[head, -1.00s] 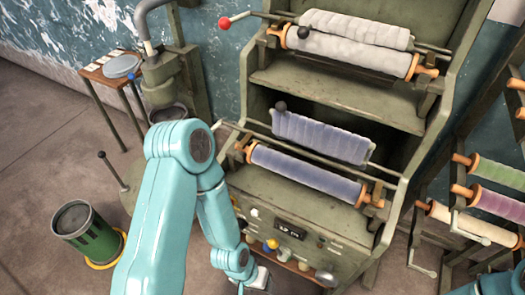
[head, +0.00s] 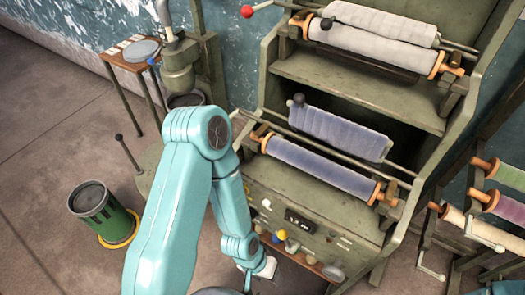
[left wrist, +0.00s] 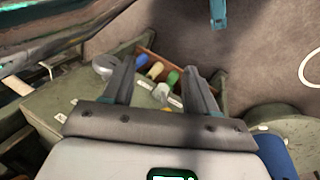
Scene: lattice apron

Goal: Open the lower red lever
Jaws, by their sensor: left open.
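The olive machine (head: 300,195) stands right of my left arm in the head view. Its upper lever ends in a red ball (head: 247,12). The lower lever's rod (head: 238,112) runs left behind my left arm, which hides its end, so no lower red knob shows. My left gripper (left wrist: 152,78) is open and empty in the left wrist view, over small blue, yellow, green and white knobs (left wrist: 157,73) near the machine. In the head view only my left forearm and wrist are clear, low in front of the control panel (head: 300,220). My right gripper is not in view.
Blue (head: 325,165) and white (head: 365,45) rollers sit on the machine, with dark ball knobs nearby. A green bin (head: 105,215), a stand and a small table (head: 130,55) are at left. Coloured rolls (head: 505,205) hang at right. Floor is clear at far left.

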